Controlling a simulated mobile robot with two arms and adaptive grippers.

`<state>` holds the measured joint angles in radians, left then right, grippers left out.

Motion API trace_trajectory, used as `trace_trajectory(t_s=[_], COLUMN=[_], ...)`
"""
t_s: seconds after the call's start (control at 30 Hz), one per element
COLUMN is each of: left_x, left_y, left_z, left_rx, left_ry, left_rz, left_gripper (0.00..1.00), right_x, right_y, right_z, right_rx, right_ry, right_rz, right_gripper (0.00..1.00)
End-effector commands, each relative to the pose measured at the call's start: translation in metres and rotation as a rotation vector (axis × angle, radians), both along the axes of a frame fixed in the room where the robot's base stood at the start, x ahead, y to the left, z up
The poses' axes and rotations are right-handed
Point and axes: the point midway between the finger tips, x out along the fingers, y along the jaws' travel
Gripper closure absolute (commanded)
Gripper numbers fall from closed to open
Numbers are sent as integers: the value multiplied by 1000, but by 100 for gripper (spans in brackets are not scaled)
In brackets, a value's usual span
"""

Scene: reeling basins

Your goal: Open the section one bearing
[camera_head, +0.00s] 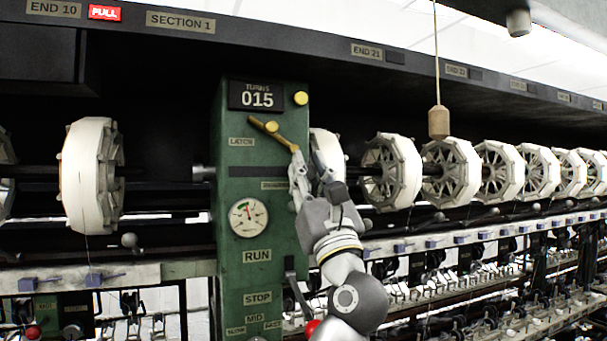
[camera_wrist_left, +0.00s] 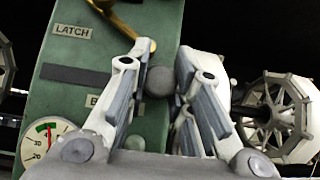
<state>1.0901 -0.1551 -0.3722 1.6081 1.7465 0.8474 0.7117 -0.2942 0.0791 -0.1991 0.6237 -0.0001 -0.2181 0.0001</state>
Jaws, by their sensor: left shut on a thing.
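The green section one post (camera_head: 240,155) stands in the middle of the head view, under the SECTION 1 sign (camera_head: 181,22). A brass latch lever (camera_head: 272,132) slants across its upper part, beside the LATCH label. It also shows at the top of the left wrist view (camera_wrist_left: 125,18). My left gripper (camera_head: 314,173) is at the post's right edge, below the lever. In the wrist view its fingers (camera_wrist_left: 162,72) are closed around a dark grey ball knob (camera_wrist_left: 160,82) beside a partly hidden label starting with B. The knob is hidden in the head view.
White reels (camera_head: 90,175) flank the post on both sides, one close behind my gripper. A wooden weight (camera_head: 438,121) hangs on a cord at the right. A dial gauge (camera_head: 247,217) and RUN and STOP labels are lower on the post. A red knob (camera_head: 312,327) shows beside my arm.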

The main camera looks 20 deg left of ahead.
Motion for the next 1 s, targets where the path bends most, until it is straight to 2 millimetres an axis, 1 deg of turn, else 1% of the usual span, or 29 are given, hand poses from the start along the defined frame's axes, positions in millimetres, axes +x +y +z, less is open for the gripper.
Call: trace_trajectory(t_s=[0.03, 0.2, 0.23, 0.5, 0.63, 0.77, 1.0], left_x=[-2, -1, -1, -1, -4, -15, -44], left_y=[0, 1, 1, 1, -3, -12, -33], left_z=[2, 1, 1, 0, -6, -21, -57], left_rx=[0, -1, -1, -2, -2, -4, -3], left_ry=[-5, -3, -2, 0, 0, 2, 3], left_rz=[0, 0, 1, 1, -1, -3, -2], left_gripper=[78, 56, 55, 55, 55, 55, 55], right_x=[-4, -11, -11, -9, -7, -7, -7], right_y=[0, -1, -1, -3, -3, -2, -1], right_z=[0, 0, 0, -1, -1, -1, -1], right_rx=[0, -2, -2, -4, -4, -3, -3], right_ry=[6, 17, 17, 14, 12, 12, 12], right_rz=[0, 0, 0, 3, 3, 2, 1], right_gripper=[60, 60, 60, 60, 60, 60, 60])
